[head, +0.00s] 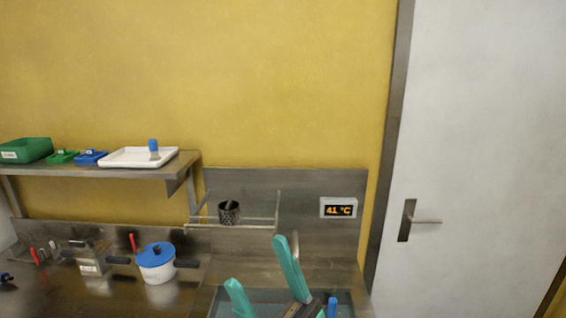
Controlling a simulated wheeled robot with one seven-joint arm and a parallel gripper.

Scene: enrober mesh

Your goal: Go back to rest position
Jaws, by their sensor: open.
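My gripper (256,262) shows at the bottom of the head view, with its two teal fingers apart and pointing upward. Nothing shows between the fingers. It is in front of the steel counter and its back panel, below a dark mesh cylinder (229,212) that sits on a wire rack (255,223). The rest of my arm is mostly below the frame.
A white pot with a blue lid (156,255) and a steel container (91,260) stand on the counter at left. A shelf (120,171) above holds a white tray (125,158) and green and blue bins. A display (338,208) reads 41 °C. A door (480,150) is at right.

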